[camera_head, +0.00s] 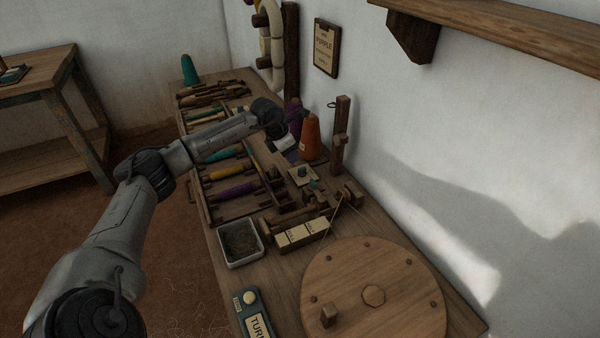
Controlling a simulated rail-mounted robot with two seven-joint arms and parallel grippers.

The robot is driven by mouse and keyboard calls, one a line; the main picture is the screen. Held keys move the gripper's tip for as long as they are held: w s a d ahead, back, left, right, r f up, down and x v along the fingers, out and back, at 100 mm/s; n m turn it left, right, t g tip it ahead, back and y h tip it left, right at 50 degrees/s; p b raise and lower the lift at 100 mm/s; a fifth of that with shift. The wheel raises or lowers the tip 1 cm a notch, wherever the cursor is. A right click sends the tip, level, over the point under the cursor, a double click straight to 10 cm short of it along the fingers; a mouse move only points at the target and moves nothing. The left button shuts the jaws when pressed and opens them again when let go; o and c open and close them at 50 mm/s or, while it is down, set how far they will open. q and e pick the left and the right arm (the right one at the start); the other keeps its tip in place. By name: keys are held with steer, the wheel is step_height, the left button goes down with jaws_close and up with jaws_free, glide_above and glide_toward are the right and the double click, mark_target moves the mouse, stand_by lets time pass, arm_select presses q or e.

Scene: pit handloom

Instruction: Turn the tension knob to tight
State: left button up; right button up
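A small pale square plate with a dark greenish knob (303,174) on it sits on the long wooden bench, beside the bobbin winder's upright post. It looks like the tension knob, but its markings are too small to read. My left arm reaches in from the left across the bench. My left gripper (287,148) points down just behind and left of the plate, near the orange cone, and appears apart from the knob. Its fingers are small and dark, so their opening is unclear. My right gripper is out of view.
An orange cone (310,137) and a wooden post (340,135) stand close to the gripper. A large wooden wheel (345,285), a grey tray (240,262) and a teal box labelled "TURN" (254,300) lie nearer. A rack of coloured bobbins (235,191) fills the left. The wall bounds the right.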

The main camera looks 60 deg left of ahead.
mark_target(300, 169)
arm_select(q)
steer(key=b+x, duration=0.3)
steer(key=x, duration=0.5)
steer(key=shift+c, duration=0.2)
jaws_close()
